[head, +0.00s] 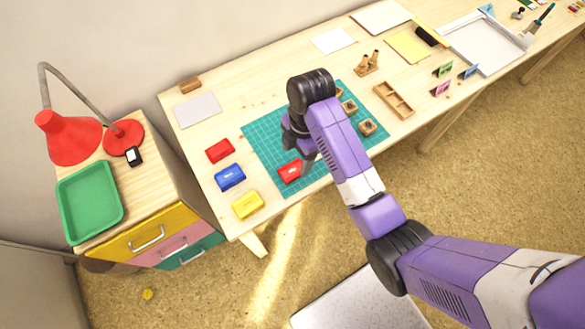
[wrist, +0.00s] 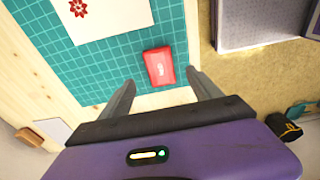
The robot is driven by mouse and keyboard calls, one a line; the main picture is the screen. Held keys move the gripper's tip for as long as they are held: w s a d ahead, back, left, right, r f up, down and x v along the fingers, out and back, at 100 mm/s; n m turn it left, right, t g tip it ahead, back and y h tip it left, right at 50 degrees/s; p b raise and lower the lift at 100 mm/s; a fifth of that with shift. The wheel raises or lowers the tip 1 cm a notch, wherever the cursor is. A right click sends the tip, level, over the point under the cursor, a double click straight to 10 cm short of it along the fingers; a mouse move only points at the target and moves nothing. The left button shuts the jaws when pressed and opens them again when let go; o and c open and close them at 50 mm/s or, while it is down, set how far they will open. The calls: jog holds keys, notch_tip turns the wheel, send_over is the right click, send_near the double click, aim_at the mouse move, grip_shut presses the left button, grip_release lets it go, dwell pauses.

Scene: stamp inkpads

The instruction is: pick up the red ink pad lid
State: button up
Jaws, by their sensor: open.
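A red block with a small white mark (head: 290,172), which looks like the red ink pad lid, lies on the green cutting mat (head: 262,137) near its front edge. In the wrist view the lid (wrist: 159,67) lies flat between and just beyond my fingertips. My gripper (head: 297,155) is open and empty above the mat, its fingers either side of the lid in the wrist view (wrist: 161,78). A second red piece (head: 220,151) sits left of the mat, behind a blue pad (head: 230,177) and a yellow pad (head: 247,205).
White paper with a red flower print (wrist: 105,18) lies on the mat. Wooden stamps (head: 367,127) and a wooden divided tray (head: 394,100) are to the right. A green tray (head: 65,205) and red lamp (head: 68,138) stand on the left cabinet.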

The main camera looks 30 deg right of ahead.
aim_at(293, 170)
jog(key=f, duration=0.4)
jog(key=a+f+p, duration=0.1)
jog(key=shift+f, duration=0.4)
jog(key=shift+c, duration=0.4)
jog(key=c, duration=1.3)
jog(key=shift+r, duration=0.2)
